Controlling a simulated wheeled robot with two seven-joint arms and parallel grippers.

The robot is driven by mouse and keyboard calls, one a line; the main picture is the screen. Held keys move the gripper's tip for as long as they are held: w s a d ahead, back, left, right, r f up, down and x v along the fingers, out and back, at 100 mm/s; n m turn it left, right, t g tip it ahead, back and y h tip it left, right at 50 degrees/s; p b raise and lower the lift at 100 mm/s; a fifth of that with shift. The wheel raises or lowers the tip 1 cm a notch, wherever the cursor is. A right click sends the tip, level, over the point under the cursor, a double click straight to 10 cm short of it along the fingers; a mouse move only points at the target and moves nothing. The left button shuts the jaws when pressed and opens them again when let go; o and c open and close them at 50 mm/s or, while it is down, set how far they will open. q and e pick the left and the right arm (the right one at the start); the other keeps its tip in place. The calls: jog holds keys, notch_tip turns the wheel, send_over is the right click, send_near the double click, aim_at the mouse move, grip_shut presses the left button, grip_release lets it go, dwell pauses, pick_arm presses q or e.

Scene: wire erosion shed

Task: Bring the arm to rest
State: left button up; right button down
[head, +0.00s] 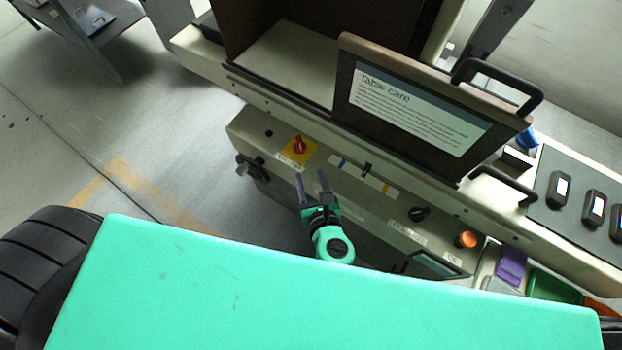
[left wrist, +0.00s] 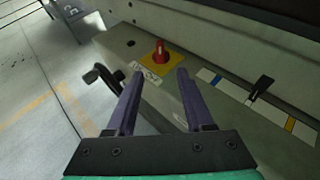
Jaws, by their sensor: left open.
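My left gripper (head: 312,180) is open and empty in the head view, in front of the machine's control panel (head: 345,200). Its two purple fingers point toward the panel's red rotary switch (head: 299,145), which sits on a yellow plate. In the left wrist view the open fingers of the left gripper (left wrist: 156,85) stand apart, with the red switch (left wrist: 159,51) beyond and between them. Nothing is between the fingertips. I cannot tell how far the fingertips are from the panel. My right gripper is not in view.
A slider (head: 366,171) is right of the red switch. A black knob (head: 419,213) and an orange button (head: 465,240) are further right. A dark crank-like handle (head: 250,167) sticks out at the panel's left end. Open floor (head: 110,110) lies to the left.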

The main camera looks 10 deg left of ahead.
pick_arm(q)
jog(key=shift+s+r, duration=0.1)
dwell(0.5)
jog(key=s+a+f+n+g+h, duration=0.1)
jog(key=s+a+f+n+g, duration=0.2)
jog(key=f, duration=0.6)
jog(key=s+a+f+n+g+h, duration=0.1)
jog(key=s+a+f+n+g, duration=0.2)
jog(key=f, duration=0.5)
jog(key=s+a+f+n+g+h, duration=0.1)
jog(key=s+a+f+n+g, duration=0.2)
jog(key=f, duration=0.6)
jog(key=s+a+f+n+g+h, duration=0.1)
jog(key=s+a+f+n, duration=0.4)
jog(key=n, duration=0.5)
jog(key=s+a+f+n+g+h, duration=0.1)
jog(key=s+a+f+n, duration=0.4)
jog(key=s+n, duration=0.4)
jog(key=shift+s+a+n, duration=0.15)
jog(key=shift+a+n, duration=0.25)
jog(key=shift+a, duration=0.05)
